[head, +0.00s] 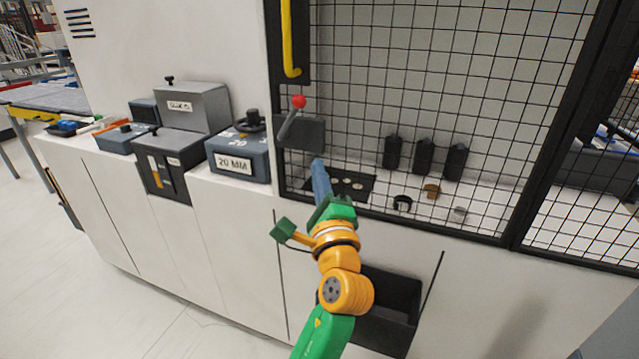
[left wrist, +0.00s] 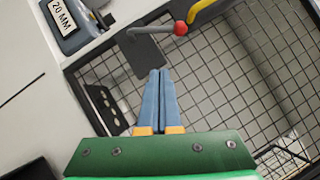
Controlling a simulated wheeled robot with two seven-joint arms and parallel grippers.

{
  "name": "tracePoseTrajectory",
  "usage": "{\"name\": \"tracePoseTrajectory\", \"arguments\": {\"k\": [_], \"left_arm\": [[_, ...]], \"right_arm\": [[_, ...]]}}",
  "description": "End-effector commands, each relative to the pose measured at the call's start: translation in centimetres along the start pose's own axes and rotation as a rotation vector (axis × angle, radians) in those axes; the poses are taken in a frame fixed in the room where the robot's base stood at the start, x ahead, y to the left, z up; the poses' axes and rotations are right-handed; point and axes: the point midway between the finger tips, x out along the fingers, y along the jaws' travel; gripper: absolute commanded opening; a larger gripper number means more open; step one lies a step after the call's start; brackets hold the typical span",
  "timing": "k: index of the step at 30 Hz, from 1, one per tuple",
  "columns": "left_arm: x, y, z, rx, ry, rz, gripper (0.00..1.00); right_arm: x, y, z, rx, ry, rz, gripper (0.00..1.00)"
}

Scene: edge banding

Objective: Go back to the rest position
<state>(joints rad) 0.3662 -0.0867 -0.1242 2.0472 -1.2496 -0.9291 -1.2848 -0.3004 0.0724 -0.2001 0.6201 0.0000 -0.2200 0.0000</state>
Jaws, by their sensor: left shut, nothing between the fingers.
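My left gripper (head: 320,172) is in front of the mesh door, just below the grey latch plate (head: 300,132) with its red-knobbed lever (head: 291,116). In the left wrist view its two blue fingers (left wrist: 159,78) are together with nothing between them. The lever (left wrist: 150,30) and its red knob show just beyond the fingertips there; I cannot tell whether they touch the plate. The mesh door (head: 420,60) stands in its black frame and looks closed. My right gripper is in neither view.
A blue-grey 20 MM box (head: 238,158) sits on the white counter left of the door, beside a grey machine box (head: 190,110). A yellow handle (head: 288,40) is above the lever. Black holders (head: 424,157) stand behind the mesh.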

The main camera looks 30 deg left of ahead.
Motion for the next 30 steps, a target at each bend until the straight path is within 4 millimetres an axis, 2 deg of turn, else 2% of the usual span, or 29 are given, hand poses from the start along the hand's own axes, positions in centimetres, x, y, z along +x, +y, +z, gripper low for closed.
{"name": "tracePoseTrajectory", "arguments": {"k": [4,17,20,22,24,25,27,30], "left_arm": [[-0.6,0.0,0.0,0.000,-0.001,0.001,0.00],[-0.6,0.4,-0.1,-0.012,0.007,0.011,0.00],[-1.8,4.5,-1.5,-0.143,0.085,0.126,0.00],[-4.2,9.9,-3.2,-0.326,0.172,0.312,0.00],[-7.9,15.4,-4.8,-0.515,0.231,0.541,0.00],[-9.6,17.2,-5.2,-0.584,0.242,0.635,0.00],[-13.5,20.7,-5.8,-0.710,0.247,0.836,0.00],[-18.8,24.1,-6.0,-0.832,0.217,1.088,0.00]], "right_arm": [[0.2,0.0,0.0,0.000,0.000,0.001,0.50],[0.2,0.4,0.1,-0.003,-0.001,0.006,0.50],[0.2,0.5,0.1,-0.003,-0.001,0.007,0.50],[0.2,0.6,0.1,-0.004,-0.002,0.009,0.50],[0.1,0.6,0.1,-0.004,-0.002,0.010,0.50],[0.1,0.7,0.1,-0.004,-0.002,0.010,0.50],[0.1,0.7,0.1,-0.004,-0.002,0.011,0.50],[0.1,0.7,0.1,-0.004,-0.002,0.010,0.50]]}}
